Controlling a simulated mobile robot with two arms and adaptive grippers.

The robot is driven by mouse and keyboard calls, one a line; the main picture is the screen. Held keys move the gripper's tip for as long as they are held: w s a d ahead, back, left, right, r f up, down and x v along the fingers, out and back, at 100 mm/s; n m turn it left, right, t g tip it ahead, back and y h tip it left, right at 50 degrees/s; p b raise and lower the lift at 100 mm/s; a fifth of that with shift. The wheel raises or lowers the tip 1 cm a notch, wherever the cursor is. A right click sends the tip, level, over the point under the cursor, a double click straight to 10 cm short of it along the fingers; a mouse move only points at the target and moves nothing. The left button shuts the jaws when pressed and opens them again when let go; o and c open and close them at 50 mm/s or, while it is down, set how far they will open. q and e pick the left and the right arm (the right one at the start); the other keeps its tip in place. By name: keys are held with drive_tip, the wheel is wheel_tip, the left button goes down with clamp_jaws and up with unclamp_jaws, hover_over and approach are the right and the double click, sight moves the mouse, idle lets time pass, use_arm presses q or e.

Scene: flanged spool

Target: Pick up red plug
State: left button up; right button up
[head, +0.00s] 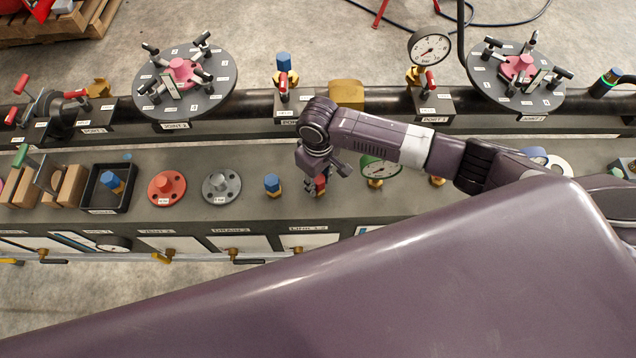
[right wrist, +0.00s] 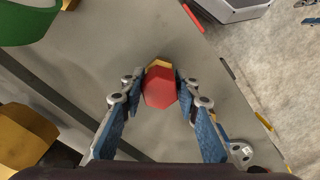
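The red plug (head: 321,185) is at the front middle of the grey bench, mostly hidden under my right gripper (head: 317,176). In the right wrist view the red hexagonal plug (right wrist: 160,90) sits between the two fingertips of my right gripper (right wrist: 160,80). Both fingertips appear to touch its sides, so the gripper looks shut on it. A bit of brass shows just beyond the plug; I cannot tell whether the plug is lifted off it. My left gripper is not in view.
A blue plug on brass (head: 272,184) stands just left of my right gripper. A green-rimmed gauge (head: 379,168) stands close on the right. A grey flange (head: 221,186), a red flange (head: 166,188) and a black tray (head: 89,199) lie further left. A pipe with a yellow block (head: 346,94) runs behind.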

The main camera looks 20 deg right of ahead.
drive_tip(key=c, duration=0.5)
clamp_jaws()
drive_tip(key=shift+r, duration=0.15)
